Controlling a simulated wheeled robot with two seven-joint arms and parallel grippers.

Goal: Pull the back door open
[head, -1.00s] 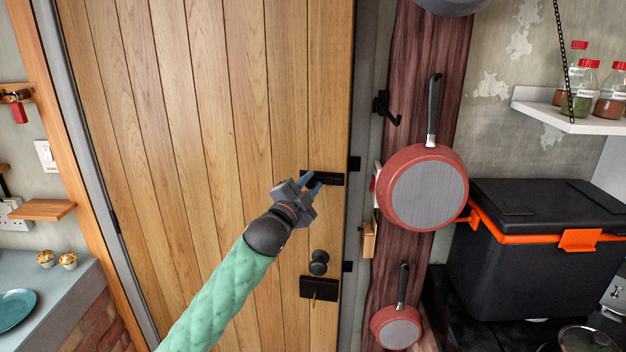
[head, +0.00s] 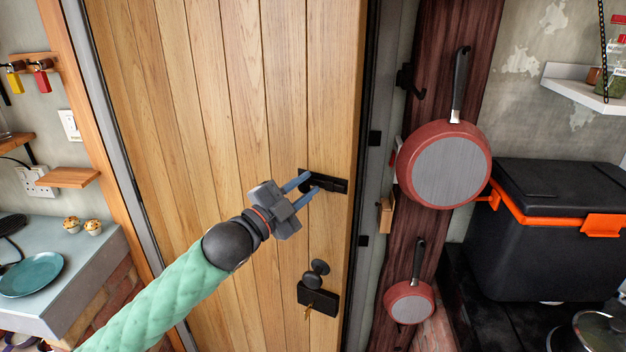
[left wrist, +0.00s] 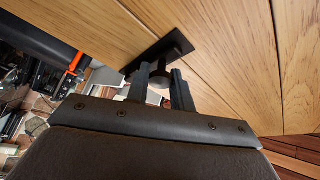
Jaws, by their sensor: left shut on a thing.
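The back door (head: 230,120) is made of vertical wooden planks and stands slightly ajar, with a dark gap along its right edge. A black latch plate with a handle (head: 335,187) is on the door near that edge. My left gripper (head: 305,187) reaches it from the left, its two blue-grey fingers shut on the handle. In the left wrist view the fingers (left wrist: 162,92) sit either side of the round handle stem (left wrist: 160,78), in front of the black plate. Below are a black knob (head: 318,268) and a lock plate with a key (head: 318,298). My right gripper is not in view.
Two red pans (head: 445,168) hang on a dark wooden post right of the door. A black cooler box (head: 545,235) with orange trim stands farther right. A counter with a teal plate (head: 30,275) and muffins is at the left.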

